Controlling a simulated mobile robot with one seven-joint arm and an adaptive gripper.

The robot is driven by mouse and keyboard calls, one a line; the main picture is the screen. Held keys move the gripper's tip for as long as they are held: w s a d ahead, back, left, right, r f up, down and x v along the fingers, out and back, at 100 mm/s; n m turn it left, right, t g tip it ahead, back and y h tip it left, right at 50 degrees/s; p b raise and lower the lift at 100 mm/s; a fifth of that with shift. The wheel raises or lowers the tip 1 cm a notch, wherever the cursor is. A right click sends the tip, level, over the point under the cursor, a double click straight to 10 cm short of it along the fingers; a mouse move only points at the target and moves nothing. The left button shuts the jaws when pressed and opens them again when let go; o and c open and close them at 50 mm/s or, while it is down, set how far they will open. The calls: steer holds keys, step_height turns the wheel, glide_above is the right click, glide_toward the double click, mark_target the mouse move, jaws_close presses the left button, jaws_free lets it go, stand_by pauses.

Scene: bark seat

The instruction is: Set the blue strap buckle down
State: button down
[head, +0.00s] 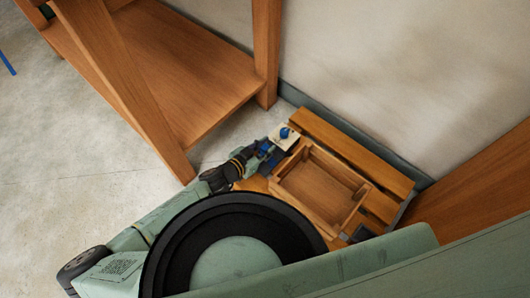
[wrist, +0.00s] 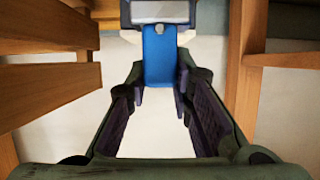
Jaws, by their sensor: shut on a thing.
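My gripper (head: 264,152) is shut on the blue strap buckle at the left edge of the low wooden seat in the head view. In the wrist view, the blue strap buckle (wrist: 159,55) is an upright blue strip between the fingertips (wrist: 160,92), with a grey and silver part at its upper end.
A small white block with a blue knob (head: 285,134) sits just beyond my gripper. An open wooden tray (head: 318,188) lies on the slatted seat (head: 345,147), to the right. A wooden shelf unit (head: 190,75) stands behind left, and a wall runs along the back.

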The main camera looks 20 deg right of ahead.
mark_target(262, 154)
steer(key=shift+f+b, duration=0.4)
steer(key=shift+f, duration=1.1)
steer(key=c, duration=1.4)
jaws_free()
steer(key=shift+f, duration=0.15)
steer(key=shift+a+r, duration=0.2)
steer(key=shift+r, duration=0.05)
steer(key=shift+p+v, duration=1.65)
steer(key=shift+v, duration=4.2)
steer(key=shift+s, duration=0.1)
